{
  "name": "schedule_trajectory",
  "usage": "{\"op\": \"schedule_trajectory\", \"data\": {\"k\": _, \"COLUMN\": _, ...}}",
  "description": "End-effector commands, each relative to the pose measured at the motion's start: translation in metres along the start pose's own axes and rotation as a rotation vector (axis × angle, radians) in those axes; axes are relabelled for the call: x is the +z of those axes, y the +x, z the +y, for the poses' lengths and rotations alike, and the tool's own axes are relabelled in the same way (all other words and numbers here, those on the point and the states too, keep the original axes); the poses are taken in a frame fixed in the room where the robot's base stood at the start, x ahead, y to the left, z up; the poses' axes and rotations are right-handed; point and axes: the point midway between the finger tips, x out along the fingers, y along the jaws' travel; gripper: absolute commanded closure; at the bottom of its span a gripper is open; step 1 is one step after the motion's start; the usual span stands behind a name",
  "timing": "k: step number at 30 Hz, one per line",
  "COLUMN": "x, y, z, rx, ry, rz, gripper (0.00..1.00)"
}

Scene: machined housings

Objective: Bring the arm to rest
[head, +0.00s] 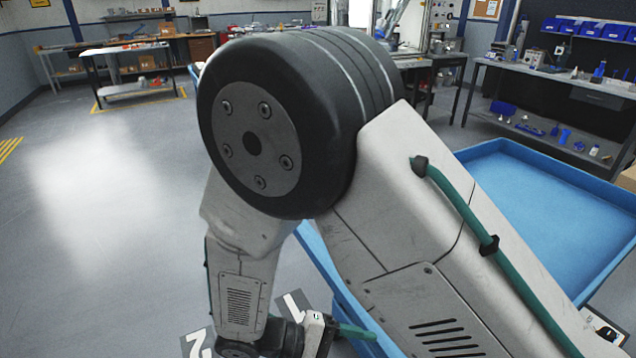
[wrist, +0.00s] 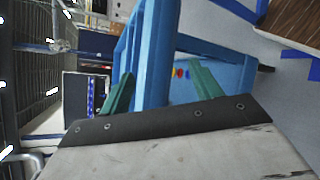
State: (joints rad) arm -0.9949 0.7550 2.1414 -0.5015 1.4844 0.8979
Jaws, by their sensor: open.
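My arm fills the middle of the head view, with a large dark joint at the top and pale links. It folds down to the bottom of the frame. In the head view, my gripper (head: 352,332) is low near the bottom edge, with one green finger visible. The other finger is hidden there.
A blue tray (head: 560,205) stands at the right, empty where it shows, partly behind my arm. Blue framework (wrist: 155,60) is close ahead of the gripper in the wrist view. Workbenches (head: 560,80) line the back. The floor (head: 90,220) at the left is clear.

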Motion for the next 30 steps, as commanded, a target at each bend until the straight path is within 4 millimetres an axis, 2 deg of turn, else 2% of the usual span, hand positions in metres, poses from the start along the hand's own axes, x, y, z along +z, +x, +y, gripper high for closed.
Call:
{"op": "schedule_trajectory", "data": {"k": 6, "x": 0.025, "y": 0.006, "z": 0.038, "rx": -0.233, "ry": -0.134, "rz": -0.022, "gripper": 0.36}}
{"op": "schedule_trajectory", "data": {"k": 15, "x": 0.064, "y": 0.023, "z": 0.101, "rx": -0.6, "ry": -0.21, "rz": 0.045, "gripper": 0.36}}
{"op": "schedule_trajectory", "data": {"k": 23, "x": 0.099, "y": 0.043, "z": 0.148, "rx": -0.864, "ry": -0.159, "rz": 0.172, "gripper": 0.36}}
{"op": "schedule_trajectory", "data": {"k": 30, "x": 0.133, "y": 0.064, "z": 0.182, "rx": -1.046, "ry": -0.024, "rz": 0.311, "gripper": 0.36}}
